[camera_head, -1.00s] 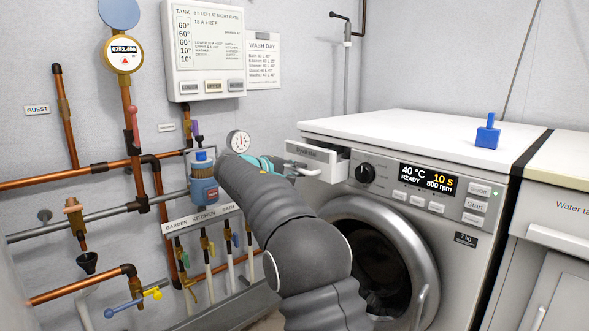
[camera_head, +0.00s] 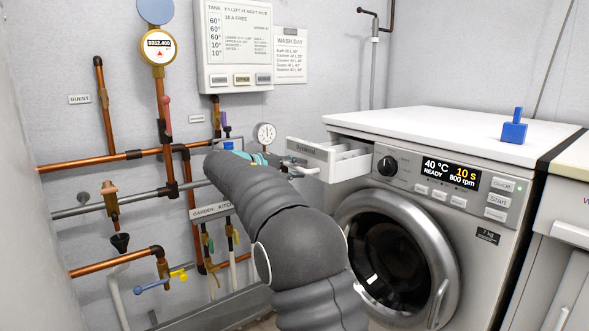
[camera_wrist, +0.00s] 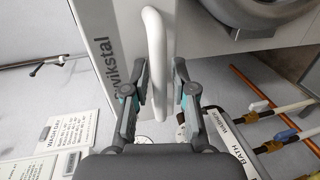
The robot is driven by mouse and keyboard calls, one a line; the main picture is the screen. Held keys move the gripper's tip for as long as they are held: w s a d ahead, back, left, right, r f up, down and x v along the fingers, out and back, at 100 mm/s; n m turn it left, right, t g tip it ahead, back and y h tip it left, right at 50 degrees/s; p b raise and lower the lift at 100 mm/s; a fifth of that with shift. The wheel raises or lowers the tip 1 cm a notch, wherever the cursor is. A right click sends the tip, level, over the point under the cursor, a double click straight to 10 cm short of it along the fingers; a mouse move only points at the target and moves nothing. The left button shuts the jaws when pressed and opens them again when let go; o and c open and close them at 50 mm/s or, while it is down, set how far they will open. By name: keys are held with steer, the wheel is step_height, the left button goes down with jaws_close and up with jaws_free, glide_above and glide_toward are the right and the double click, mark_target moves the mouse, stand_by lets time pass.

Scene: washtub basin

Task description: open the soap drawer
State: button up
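The soap drawer (camera_head: 318,157) sticks well out of the washing machine's upper left front, and its light compartments show from above. In the wrist view its front panel, marked "Kwikstal" (camera_wrist: 97,65), fills the upper left. The white bar handle (camera_wrist: 154,45) stands out from that panel. My gripper (camera_wrist: 161,70) has one finger on each side of the handle. The left fingertip is close to or against the bar, and a gap shows on the right. In the head view my gripper (camera_head: 287,168) is at the handle, mostly hidden by my arm.
The washing machine (camera_head: 415,190) has its round door (camera_head: 397,260) below the drawer. Copper pipes (camera_head: 115,162), valves and a gauge (camera_head: 264,135) line the wall at left, close to my arm. A blue object (camera_head: 514,130) stands on the machine's top.

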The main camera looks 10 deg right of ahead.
steer(key=shift+a, duration=0.15)
steer(key=v, duration=1.2)
